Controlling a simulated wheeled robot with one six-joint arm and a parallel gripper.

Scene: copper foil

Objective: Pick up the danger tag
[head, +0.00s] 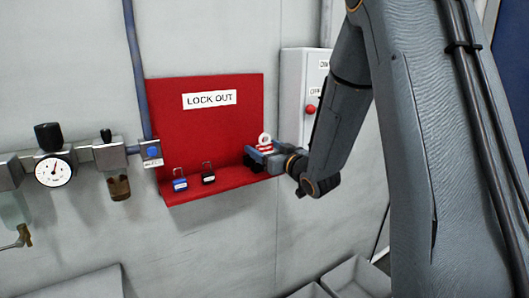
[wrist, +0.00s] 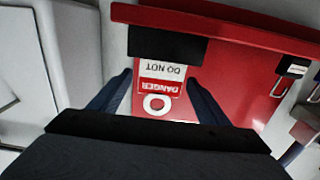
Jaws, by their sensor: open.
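The danger tag (wrist: 160,85) is a white and red card with a round hole, lettered "DANGER DO NOT", upside down in the wrist view. A dark block (wrist: 165,45) hides its lower part. In the head view the tag (head: 265,147) shows small above the right end of the red shelf. My gripper (wrist: 160,80) is open, with one finger on each side of the tag and a gap showing on both sides. In the head view my gripper (head: 257,157) is at the shelf's right end, partly covering the tag.
The red lock-out board (head: 180,125) has a shelf (head: 222,185) holding a blue padlock (head: 180,184) and a black padlock (head: 208,177). A grey switch box (head: 293,85) with a red button is right of the board. A gauge (head: 53,171) and piping are at left.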

